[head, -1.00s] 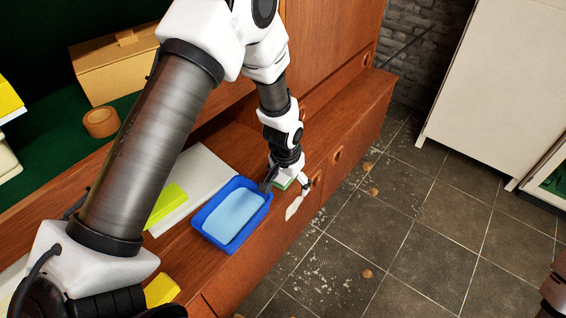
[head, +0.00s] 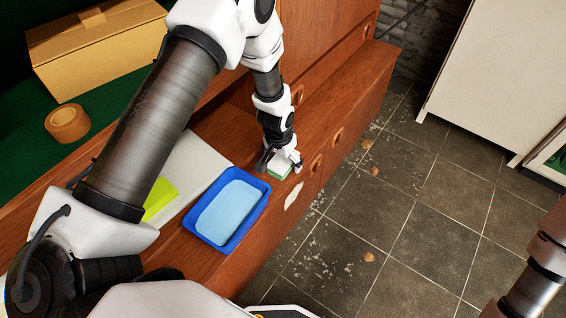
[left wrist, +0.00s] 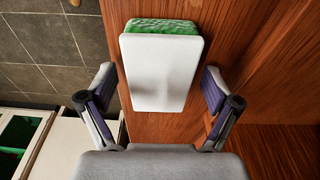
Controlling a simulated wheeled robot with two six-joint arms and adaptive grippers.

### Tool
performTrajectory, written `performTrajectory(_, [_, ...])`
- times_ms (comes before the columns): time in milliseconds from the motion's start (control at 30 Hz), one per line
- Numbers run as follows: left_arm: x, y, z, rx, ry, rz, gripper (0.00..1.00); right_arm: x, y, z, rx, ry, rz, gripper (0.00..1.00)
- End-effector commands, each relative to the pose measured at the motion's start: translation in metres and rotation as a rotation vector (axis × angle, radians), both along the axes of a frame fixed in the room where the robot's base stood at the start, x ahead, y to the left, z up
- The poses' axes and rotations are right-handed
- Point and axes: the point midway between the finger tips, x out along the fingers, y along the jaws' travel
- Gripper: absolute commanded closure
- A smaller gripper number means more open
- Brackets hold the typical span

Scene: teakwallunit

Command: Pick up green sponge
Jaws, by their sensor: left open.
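The green sponge (left wrist: 160,27) lies on the wooden ledge, with a white upper face (left wrist: 165,72) and green showing along its far edge in the left wrist view. In the head view a small strip of the sponge (head: 279,174) shows under my left gripper (head: 281,163). My left gripper (left wrist: 156,78) is open, with one finger on each side of the sponge in the wrist view and visible gaps between. Whether the fingertips reach down to the sponge's height I cannot tell. My right gripper is not in view.
A blue tray (head: 259,204) holding a light blue sponge (head: 227,211) stands close beside the gripper. A yellow-green item (head: 160,197), a cardboard box (head: 98,50) and a tape roll (head: 67,123) lie further left. The ledge's front edge drops to the tiled floor.

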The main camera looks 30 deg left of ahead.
Motion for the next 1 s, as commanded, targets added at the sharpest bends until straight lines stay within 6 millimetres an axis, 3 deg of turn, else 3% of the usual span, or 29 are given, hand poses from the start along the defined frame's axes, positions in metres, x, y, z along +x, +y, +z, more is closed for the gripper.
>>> performTrajectory(67, [0.000, 0.000, 0.001, 0.000, 0.000, 0.000, 0.10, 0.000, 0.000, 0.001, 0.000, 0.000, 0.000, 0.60])
performTrajectory(100, [0.000, 0.000, 0.001, 0.000, 0.000, 0.000, 0.18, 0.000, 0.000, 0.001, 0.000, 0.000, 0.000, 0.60])
performTrajectory(233, [0.000, 0.000, 0.001, 0.000, 0.000, -0.001, 0.63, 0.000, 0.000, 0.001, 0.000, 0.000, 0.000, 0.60])
performTrajectory(633, [-0.001, 0.000, 0.006, 0.000, 0.001, -0.001, 0.64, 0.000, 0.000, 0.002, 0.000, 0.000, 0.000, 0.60])
performTrajectory(1000, [0.000, 0.000, 0.087, 0.000, -0.001, -0.001, 0.64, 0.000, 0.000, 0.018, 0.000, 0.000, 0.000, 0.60])
